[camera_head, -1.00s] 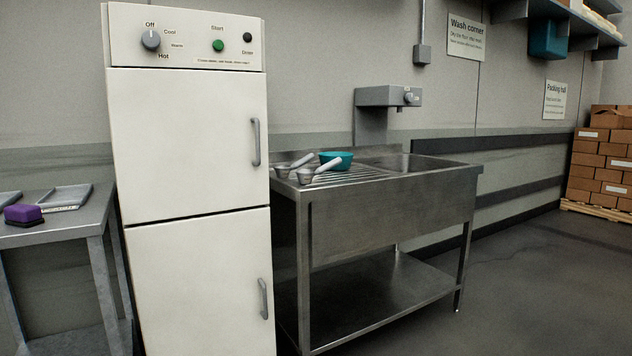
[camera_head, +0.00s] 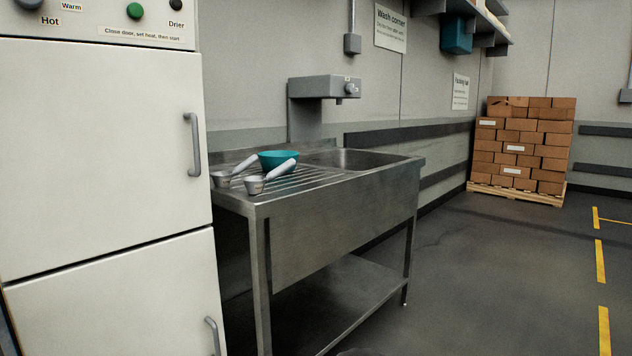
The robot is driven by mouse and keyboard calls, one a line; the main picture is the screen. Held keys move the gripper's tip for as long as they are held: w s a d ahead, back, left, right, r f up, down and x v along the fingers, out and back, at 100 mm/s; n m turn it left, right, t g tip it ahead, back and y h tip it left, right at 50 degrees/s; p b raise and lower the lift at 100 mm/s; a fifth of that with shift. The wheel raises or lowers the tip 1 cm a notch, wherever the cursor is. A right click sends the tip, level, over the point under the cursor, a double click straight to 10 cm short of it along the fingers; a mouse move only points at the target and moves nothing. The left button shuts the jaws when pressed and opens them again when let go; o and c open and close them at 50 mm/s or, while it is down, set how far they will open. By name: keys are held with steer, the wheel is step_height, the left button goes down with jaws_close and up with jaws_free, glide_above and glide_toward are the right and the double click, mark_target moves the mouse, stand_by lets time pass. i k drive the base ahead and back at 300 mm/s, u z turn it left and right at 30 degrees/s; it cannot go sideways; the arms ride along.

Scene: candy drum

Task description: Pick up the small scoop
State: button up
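Two metal scoops with pale grey handles lie on the ribbed drainboard of the steel sink table (camera_head: 330,215). One scoop (camera_head: 224,178) is at the left and further back. The other scoop (camera_head: 256,184) is nearer the front edge, its handle pointing up to the right. They look close in size, and I cannot tell for sure which is the small one. A teal bowl (camera_head: 279,157) stands just behind them and is partly covered by the front scoop's handle. My gripper does not show in this view.
A tall white dryer cabinet (camera_head: 95,130) with shut doors stands close at the left, beside the sink table. The sink basin and a grey wall tap unit (camera_head: 325,87) are at the drainboard's right and back. Stacked cartons (camera_head: 525,145) stand far right. The floor in front is clear.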

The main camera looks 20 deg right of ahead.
mark_target(254, 184)
steer(key=z, duration=0.2)
steer(key=i, duration=0.95)
steer(key=u, duration=0.3)
